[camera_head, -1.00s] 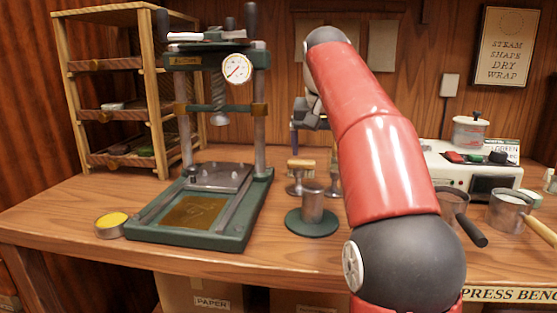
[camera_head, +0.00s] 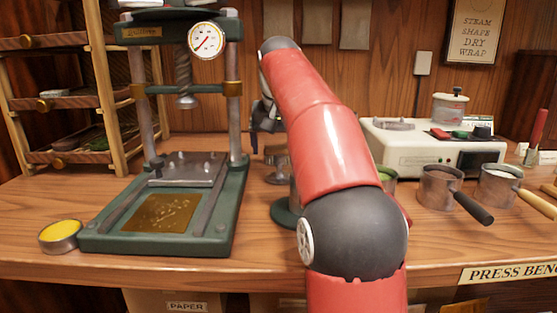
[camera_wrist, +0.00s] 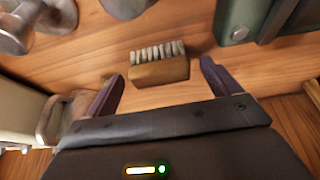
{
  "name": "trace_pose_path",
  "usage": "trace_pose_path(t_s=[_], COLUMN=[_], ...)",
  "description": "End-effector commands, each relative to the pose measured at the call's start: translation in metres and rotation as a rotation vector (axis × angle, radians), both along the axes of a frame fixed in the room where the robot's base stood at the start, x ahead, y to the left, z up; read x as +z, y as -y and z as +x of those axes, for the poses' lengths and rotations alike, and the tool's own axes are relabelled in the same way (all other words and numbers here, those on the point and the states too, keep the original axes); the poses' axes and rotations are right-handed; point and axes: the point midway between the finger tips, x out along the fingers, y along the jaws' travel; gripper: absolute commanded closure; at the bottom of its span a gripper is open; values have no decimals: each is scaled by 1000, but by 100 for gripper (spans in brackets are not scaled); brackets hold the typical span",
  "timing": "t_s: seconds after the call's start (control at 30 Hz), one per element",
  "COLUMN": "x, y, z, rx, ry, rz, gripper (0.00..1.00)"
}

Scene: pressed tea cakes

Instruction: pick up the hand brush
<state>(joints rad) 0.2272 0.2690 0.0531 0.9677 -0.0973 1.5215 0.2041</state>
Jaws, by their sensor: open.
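The hand brush (camera_wrist: 160,70) lies on the wooden bench in the wrist view, with a tan wooden block and a row of pale bristles along the far side. My gripper (camera_wrist: 162,76) is open, its two dark fingers on either side of the brush. The brush is between the fingertips as seen from the wrist; I see no contact, and the height gap is hard to judge. In the head view my red arm hides much of the area around the gripper, and I cannot pick out the brush there with certainty.
The green press (camera_head: 90,243) stands left of my arm, with a yellow-filled tin (camera_head: 60,236) beside it. A white machine (camera_head: 408,148) stands behind right, with handled pots (camera_head: 436,188) before it. Metal pieces (camera_wrist: 60,14) stand close to the brush.

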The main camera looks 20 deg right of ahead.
Motion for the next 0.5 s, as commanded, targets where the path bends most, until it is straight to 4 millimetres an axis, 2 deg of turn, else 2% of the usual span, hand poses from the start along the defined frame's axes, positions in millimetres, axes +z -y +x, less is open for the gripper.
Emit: trace_pose_path(t_s=[0.07, 0.3, 0.5], x=[-10, -10, -10], y=[1, 1, 1], z=[3, 4, 4], rx=[1, 1, 0], ry=[0, 1, 1], rz=[0, 0, 0], gripper=[11, 12, 38])
